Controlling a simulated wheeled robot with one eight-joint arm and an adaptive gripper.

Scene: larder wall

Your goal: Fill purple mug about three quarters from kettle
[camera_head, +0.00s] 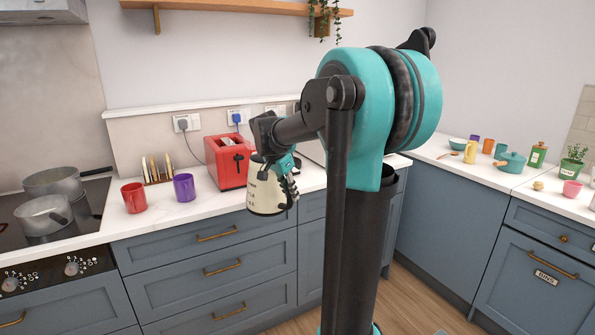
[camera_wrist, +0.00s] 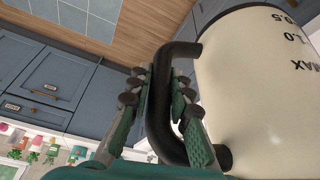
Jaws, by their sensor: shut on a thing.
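The cream kettle (camera_head: 264,193) with dark volume marks hangs in front of the counter edge, right of the purple mug. In the wrist view its body (camera_wrist: 265,85) fills the right side and its black handle (camera_wrist: 160,100) runs between my fingers. My gripper (camera_head: 289,180) is shut on the handle; its green-padded fingers (camera_wrist: 160,95) show in the wrist view. The purple mug (camera_head: 184,187) stands upright on the white counter, left of the kettle and apart from it. The inside of the mug is too small to read, and the kettle's water is not visible.
A red mug (camera_head: 134,198) stands left of the purple mug. A toast rack (camera_head: 157,170) and a red toaster (camera_head: 229,161) stand behind. Pots (camera_head: 44,214) sit on the hob at left. A wooden shelf (camera_head: 235,8) hangs above. The counter (camera_head: 205,209) front near the purple mug is clear.

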